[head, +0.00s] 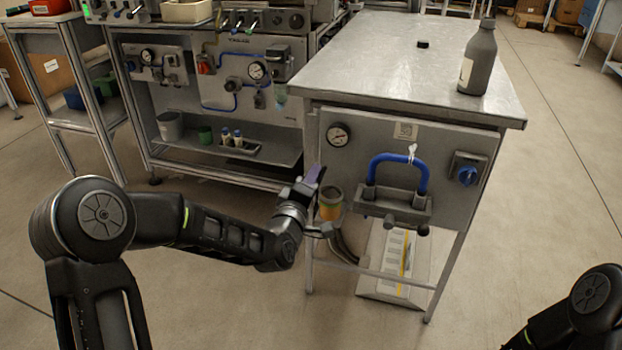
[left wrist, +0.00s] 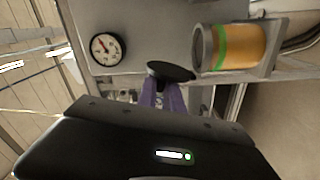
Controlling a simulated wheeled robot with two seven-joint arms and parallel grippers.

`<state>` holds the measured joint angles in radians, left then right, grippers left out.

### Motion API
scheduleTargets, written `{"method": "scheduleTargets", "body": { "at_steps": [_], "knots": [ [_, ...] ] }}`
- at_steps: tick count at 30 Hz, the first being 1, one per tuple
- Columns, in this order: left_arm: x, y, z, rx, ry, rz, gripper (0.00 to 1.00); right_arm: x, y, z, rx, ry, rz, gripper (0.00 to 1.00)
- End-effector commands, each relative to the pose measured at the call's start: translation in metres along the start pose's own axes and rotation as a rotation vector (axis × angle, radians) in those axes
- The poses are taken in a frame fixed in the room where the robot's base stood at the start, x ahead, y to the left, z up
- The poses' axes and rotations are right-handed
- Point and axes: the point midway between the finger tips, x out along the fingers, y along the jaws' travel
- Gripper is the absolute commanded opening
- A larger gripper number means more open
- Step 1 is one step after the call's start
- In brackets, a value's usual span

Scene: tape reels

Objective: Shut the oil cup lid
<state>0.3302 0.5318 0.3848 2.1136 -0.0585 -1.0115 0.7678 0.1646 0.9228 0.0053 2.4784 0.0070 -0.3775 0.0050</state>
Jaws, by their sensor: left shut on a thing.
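The oil cup (head: 331,205) is a small clear cup with orange oil and a green band, mounted on the left front of the metal bench. It lies sideways in the left wrist view (left wrist: 236,48), with a grey rim at its mouth. The dark round lid (left wrist: 171,71) stands away from the mouth, beside the rim, so the cup is open. My left gripper (head: 312,177), with purple fingers, is just up and left of the cup. In the left wrist view its fingertips (left wrist: 165,84) are shut on the lid's edge. My right gripper is out of view.
The bench front carries a pressure gauge (head: 337,135), a blue hose loop (head: 398,162) and a blue knob (head: 467,176). A grey bottle (head: 479,62) and a small black cap (head: 423,44) are on the bench top. A pneumatic workstation (head: 215,85) stands behind left.

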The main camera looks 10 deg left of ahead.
Motion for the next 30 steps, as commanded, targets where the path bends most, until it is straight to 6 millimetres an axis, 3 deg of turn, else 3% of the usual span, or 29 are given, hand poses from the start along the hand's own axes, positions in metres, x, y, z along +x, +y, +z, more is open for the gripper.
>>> {"method": "scheduleTargets", "body": {
  "at_steps": [18, 30],
  "knots": [
    [0.0, 0.002, 0.027, 0.522, -0.003, 0.001, 0.0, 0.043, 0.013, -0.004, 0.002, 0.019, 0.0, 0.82],
    [0.0, -0.003, 0.043, 0.901, -0.002, 0.0, 0.0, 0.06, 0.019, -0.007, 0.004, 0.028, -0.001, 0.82]
  ]
}}
